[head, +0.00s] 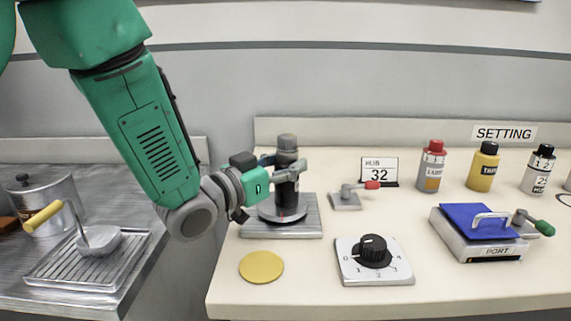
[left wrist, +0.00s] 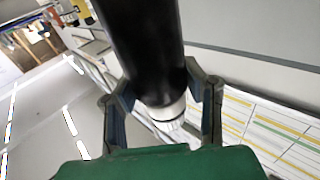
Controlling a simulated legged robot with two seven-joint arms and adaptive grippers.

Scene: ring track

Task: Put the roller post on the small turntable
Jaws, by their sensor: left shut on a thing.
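The roller post (head: 287,193) is a dark upright cylinder with a grey ribbed top. My left gripper (head: 284,168) is shut around its upper part. In the left wrist view the black post (left wrist: 145,45) with a pale end lies between the two fingers (left wrist: 163,105). The small turntable is a round grey disc (head: 268,214) on a ribbed metal base (head: 308,226). The post's lower end is directly over the disc; I cannot tell whether it touches or hangs just above. My right gripper is not in view.
A yellow disc (head: 261,267) and a black dial on a white plate (head: 347,275) lie in front. Bottles and a blue-topped port box (head: 480,222) are farther right.

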